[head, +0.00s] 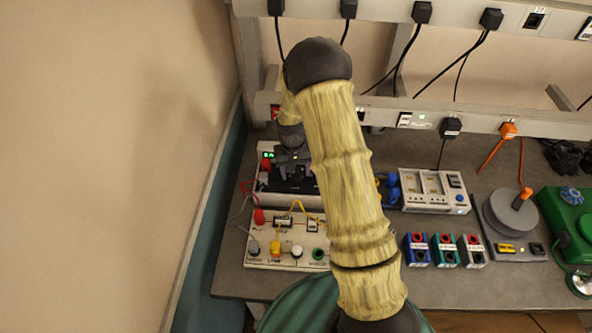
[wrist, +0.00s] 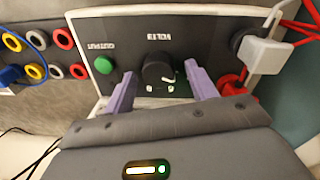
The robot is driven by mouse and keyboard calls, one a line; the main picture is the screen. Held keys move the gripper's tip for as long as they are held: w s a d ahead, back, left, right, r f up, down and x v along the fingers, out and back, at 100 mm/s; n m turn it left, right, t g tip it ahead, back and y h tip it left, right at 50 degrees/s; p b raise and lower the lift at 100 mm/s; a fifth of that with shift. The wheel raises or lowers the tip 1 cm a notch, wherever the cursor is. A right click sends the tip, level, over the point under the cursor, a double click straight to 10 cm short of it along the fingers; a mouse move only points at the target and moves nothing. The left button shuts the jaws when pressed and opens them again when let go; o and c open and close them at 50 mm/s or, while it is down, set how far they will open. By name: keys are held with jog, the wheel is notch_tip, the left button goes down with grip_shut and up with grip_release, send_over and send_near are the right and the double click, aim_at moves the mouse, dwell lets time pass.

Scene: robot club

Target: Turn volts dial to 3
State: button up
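The volts dial (wrist: 158,70) is a round black knob on a dark panel in the wrist view. Its label, VOLTS, appears upside down above it, and a small white mark shows on the knob's lower right. My gripper (wrist: 161,78) has its two purple fingers on either side of the dial, open, with a visible gap on each side. In the head view my gripper (head: 291,158) is over the power supply (head: 265,182), which has a small lit display. My arm hides part of it, and the dial cannot be made out there.
On the same panel are a green output button (wrist: 104,65) and, at right, a red plug with red cables (wrist: 234,82). Coloured sockets (wrist: 60,40) stand at left. In the head view a white circuit board (head: 262,247) lies in front, with the wall close at left.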

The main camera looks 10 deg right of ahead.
notch_tip(320, 180, up, 17)
jog(key=a+b, duration=0.1)
jog(key=b, duration=0.3)
jog(key=shift+r, duration=0.15)
dwell(0.6)
jog(key=s+d+f+n+t, duration=0.1)
jog(key=s+f+t, duration=0.1)
jog(key=s, duration=1.9)
jog(key=shift+s+f+t+y, duration=0.2)
jog(key=shift+f+t+y, duration=0.1)
jog(key=shift+f, duration=0.25)
jog(key=shift+d, duration=0.1)
